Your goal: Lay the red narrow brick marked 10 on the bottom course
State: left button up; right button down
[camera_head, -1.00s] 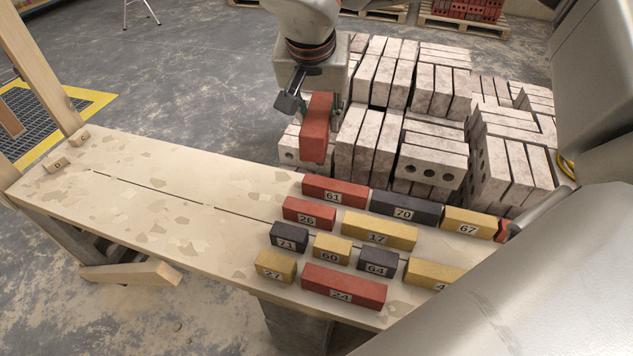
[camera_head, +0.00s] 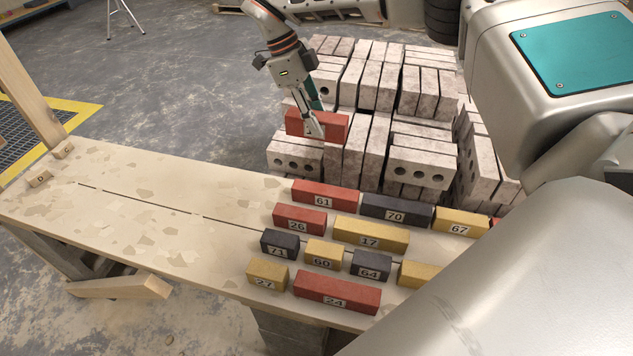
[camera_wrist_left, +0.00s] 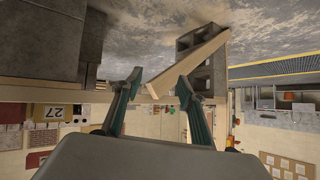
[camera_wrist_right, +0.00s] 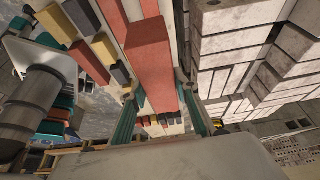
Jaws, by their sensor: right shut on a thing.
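A red brick (camera_head: 317,125) is held by my right gripper (camera_head: 316,128) above the far side of the bench, in front of the stacked pale blocks. The brick's number does not show. It also fills the middle of the right wrist view (camera_wrist_right: 150,62), between the two fingers. My left gripper (camera_wrist_left: 160,95) is open and empty in the left wrist view, near the bench's underside and a slanted wooden brace (camera_wrist_left: 188,62). It is not seen in the head view.
Numbered bricks stand on the bench's right half, among them red 61 (camera_head: 324,195), red 26 (camera_head: 299,220), dark 70 (camera_head: 397,209), yellow 17 (camera_head: 370,233) and red 24 (camera_head: 337,290). Pale block stacks (camera_head: 380,120) stand behind the bench. A wooden post (camera_head: 30,80) rises at its left end.

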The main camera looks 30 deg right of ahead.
notch_tip(320, 180, down, 14)
jog(key=shift+b, duration=1.25)
jog(key=shift+f, duration=0.6)
notch_tip(320, 180, down, 4)
jog(key=shift+r+b, duration=0.25)
jog(key=shift+b, duration=0.25)
jog(key=c, duration=1.5)
grip_release()
jog(key=shift+f, duration=0.1)
